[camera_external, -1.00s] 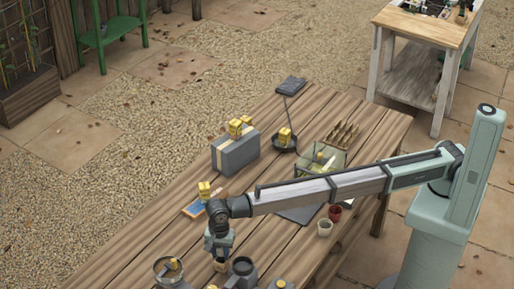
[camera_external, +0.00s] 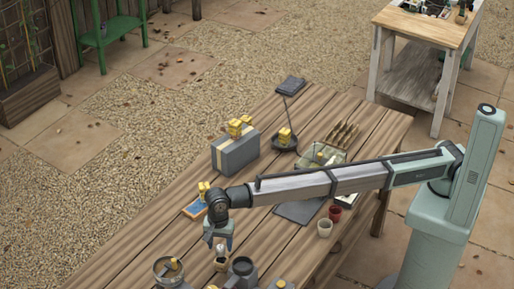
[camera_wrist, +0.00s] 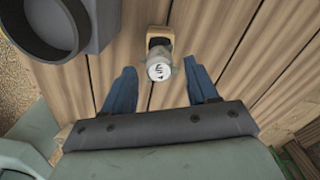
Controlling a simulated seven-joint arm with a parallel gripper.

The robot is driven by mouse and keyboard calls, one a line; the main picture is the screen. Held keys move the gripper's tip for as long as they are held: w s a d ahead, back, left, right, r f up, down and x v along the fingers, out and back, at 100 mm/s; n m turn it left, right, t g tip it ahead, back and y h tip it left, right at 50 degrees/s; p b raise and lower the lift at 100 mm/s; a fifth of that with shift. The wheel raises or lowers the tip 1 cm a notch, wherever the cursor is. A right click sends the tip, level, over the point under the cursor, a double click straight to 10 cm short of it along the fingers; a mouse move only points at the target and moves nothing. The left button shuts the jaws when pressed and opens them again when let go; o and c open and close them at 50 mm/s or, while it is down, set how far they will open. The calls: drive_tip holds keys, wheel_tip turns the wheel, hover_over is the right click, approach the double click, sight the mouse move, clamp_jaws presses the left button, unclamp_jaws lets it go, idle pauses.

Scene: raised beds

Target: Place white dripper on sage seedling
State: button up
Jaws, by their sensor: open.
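In the wrist view the white dripper (camera_wrist: 159,71) is a round white piece with a dark mark on its top. It lies between the fingertips with a gap on each side. It appears to rest on or over a small tan pot with dark filling (camera_wrist: 158,36), seemingly the sage seedling; bits of green show beside the dripper. In the external view the dripper (camera_external: 220,248) shows as a small pale shape above the tan pot (camera_external: 221,264). My gripper (camera_external: 221,244) is open just above, its blue fingers on either side of the dripper. The exact contact is hidden.
A dark grey watering can or pot (camera_external: 242,268) stands close to the right of the small pot. A round metal container (camera_external: 168,270) is to the left.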

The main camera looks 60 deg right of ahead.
sight(218, 251)
wheel_tip(218, 251, up, 7)
drive_tip(key=shift+r, duration=0.2)
idle(0.6)
